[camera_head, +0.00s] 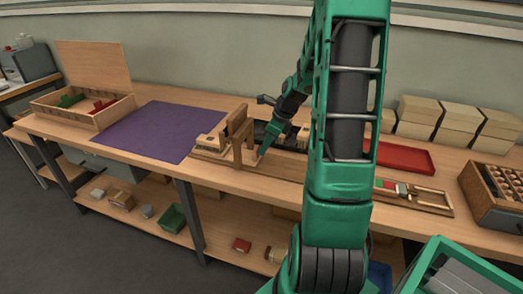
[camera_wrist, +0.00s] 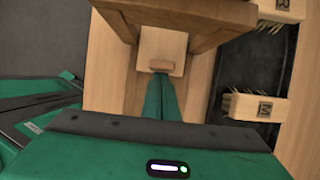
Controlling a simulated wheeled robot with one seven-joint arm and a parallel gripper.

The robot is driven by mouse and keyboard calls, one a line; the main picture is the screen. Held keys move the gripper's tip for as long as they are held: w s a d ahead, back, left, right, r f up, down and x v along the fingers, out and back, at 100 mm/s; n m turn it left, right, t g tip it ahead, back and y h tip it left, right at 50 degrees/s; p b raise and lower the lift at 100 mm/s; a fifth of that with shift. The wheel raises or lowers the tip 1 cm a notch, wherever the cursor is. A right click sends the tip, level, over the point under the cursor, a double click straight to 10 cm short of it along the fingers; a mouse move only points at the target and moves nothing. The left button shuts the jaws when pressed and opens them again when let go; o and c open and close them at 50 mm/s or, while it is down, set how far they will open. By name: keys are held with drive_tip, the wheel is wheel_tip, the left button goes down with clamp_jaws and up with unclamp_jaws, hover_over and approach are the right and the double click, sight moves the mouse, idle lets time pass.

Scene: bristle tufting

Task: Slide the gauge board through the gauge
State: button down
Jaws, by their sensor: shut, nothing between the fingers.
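The gauge is a wooden arch (camera_head: 240,136) standing on a long wooden base on the bench. In the wrist view its crossbar (camera_wrist: 190,15) spans the top. A pale gauge board (camera_wrist: 160,46) lies on the base and runs under the arch, with a small raised wooden block (camera_wrist: 160,66) at its near end. My gripper (camera_wrist: 160,78) is shut and empty, its fingertips low and right at the block. I cannot tell whether they touch it. In the head view my gripper (camera_head: 260,153) is just right of the arch. The board's far part is hidden behind the crossbar.
Brush blocks marked M (camera_wrist: 258,107) and R (camera_wrist: 282,10) lie on a dark strip beside the base. A purple mat (camera_head: 145,131) and an open wooden box (camera_head: 85,118) are left. A red tray (camera_head: 405,157) and stacked boxes (camera_head: 460,125) are right.

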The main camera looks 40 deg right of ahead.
drive_tip(key=shift+s+d, duration=0.2)
drive_tip(key=shift+s, duration=0.1)
drive_tip(key=s+d, duration=0.1)
drive_tip(key=s+d+r, duration=0.1)
drive_tip(key=s, duration=0.1)
drive_tip(key=shift+s+r, duration=0.15)
drive_tip(key=v, duration=0.8)
drive_tip(key=shift+r, duration=0.25)
drive_tip(key=shift+a, duration=0.1)
drive_tip(key=s+a+r+n+g+h, duration=0.1)
drive_tip(key=s+a+n+g, duration=0.1)
drive_tip(key=s+a+n, duration=0.6)
drive_tip(key=s+a+r+n+g+h, duration=0.1)
drive_tip(key=s+a+n+g, duration=0.1)
drive_tip(key=s+a+n, duration=0.7)
drive_tip(key=s+n, duration=0.4)
drive_tip(key=n, duration=0.2)
drive_tip(key=shift+r+n, duration=0.2)
drive_tip(key=shift+n, duration=0.2)
